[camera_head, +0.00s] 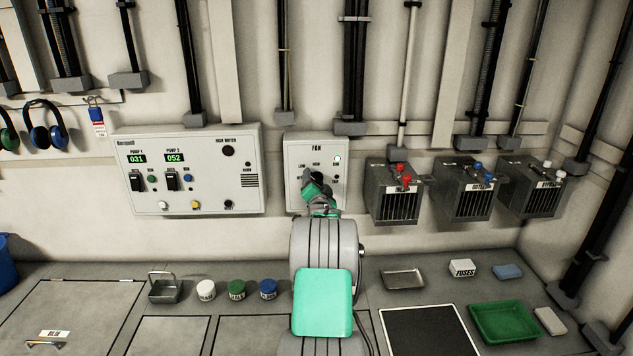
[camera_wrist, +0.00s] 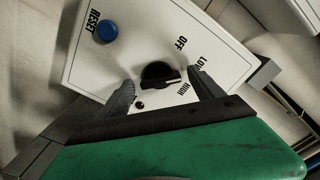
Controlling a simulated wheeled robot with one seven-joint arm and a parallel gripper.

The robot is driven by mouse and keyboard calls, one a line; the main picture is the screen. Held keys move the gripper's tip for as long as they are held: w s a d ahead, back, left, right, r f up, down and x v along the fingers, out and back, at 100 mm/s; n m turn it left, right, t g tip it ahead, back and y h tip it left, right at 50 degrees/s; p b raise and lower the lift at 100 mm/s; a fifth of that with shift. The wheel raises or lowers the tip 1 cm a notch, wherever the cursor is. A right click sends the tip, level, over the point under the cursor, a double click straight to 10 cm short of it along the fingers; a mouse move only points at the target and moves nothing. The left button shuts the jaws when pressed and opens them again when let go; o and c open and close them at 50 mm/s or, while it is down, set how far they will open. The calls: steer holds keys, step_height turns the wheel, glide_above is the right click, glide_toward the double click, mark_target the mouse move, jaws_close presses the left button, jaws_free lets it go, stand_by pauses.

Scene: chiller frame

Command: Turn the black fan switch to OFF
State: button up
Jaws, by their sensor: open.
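The fan panel (camera_head: 296,153) is a pale wall box marked FAN, with a lit lamp at its upper right. My gripper (camera_head: 316,186) is in front of it and hides its lower middle. In the wrist view, the black fan switch (camera_wrist: 159,74) is a round knob with a white pointer mark. OFF, LOW and HIGH are printed around it. The pointer faces right, toward the LOW and HIGH side, away from OFF. My gripper's fingers (camera_wrist: 162,81) are open, one on each side of the knob. I cannot tell whether they touch it.
A blue RESET button (camera_wrist: 104,31) is on the panel. To the left is a pump control box (camera_head: 190,170); to the right hang grey metal boxes (camera_head: 394,192) with red, blue and white knobs. Below, a bench holds jars (camera_head: 237,289), a green tray (camera_head: 504,323) and a fuse box (camera_head: 463,269).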

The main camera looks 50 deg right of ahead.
steer(key=shift+a, duration=0.1)
steer(key=c, duration=1.4)
